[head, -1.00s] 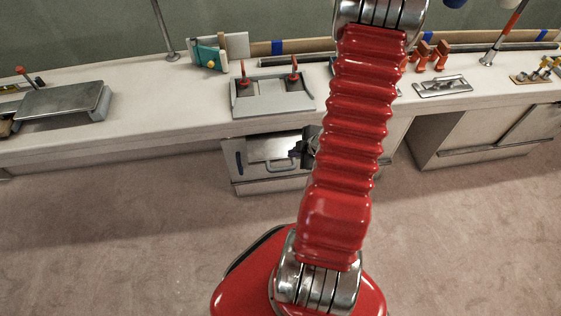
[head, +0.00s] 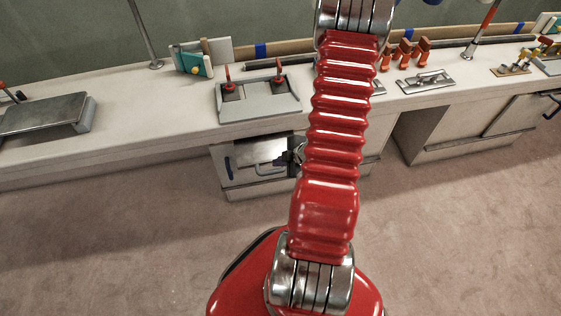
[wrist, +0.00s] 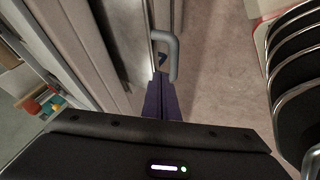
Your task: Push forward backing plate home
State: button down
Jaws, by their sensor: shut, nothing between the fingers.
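My gripper (head: 294,155) is low in front of the bench, partly hidden by my red arm in the head view. In the wrist view its dark fingers (wrist: 162,84) are together, with nothing between them. A grey bar handle (wrist: 174,58) stands just beyond the fingertips; contact cannot be told. The handle (head: 270,169) is on the front of a pale unit (head: 250,182) under the bench, which has a shiny panel (head: 258,152). No part is clearly identifiable as the forward backing plate.
The bench top (head: 150,108) carries a grey tray with two red-handled levers (head: 253,98), a metal plate with a handle (head: 426,83) and orange pieces (head: 404,54). A metal slab (head: 45,116) lies left. Open floor (head: 110,240) is in front.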

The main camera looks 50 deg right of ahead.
jog(key=x, duration=0.7)
jog(key=shift+w+f, duration=0.1)
jog(key=shift+w, duration=0.05)
dwell(0.3)
